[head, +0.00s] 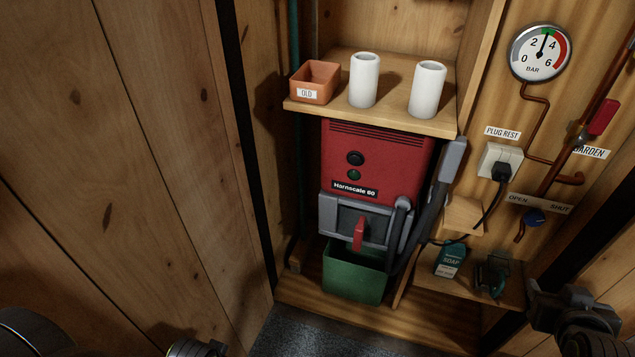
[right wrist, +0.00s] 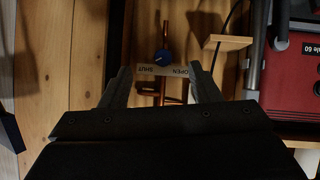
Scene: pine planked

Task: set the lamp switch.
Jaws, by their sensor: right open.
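No lamp switch is plainly marked in either view. A red unit labelled Hornscale 60 (head: 376,140) carries a black round control (head: 355,158) with a green one (head: 354,175) below it; I cannot tell whether either is the lamp switch. My right gripper (head: 562,300) is open and empty at the lower right, in front of the back wall. In the right wrist view, a blue knob (right wrist: 165,57) over an OPEN/SHUT plate shows beyond and between its spread fingers (right wrist: 162,88), apart from them. A small part of my left arm's end (head: 195,348) shows at the bottom edge; its fingers cannot be made out.
A shelf (head: 395,110) above the unit holds a terracotta box (head: 315,82) and two white cups (head: 364,80). A green bin (head: 352,275) stands below. A plug sits in a socket (head: 497,160).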

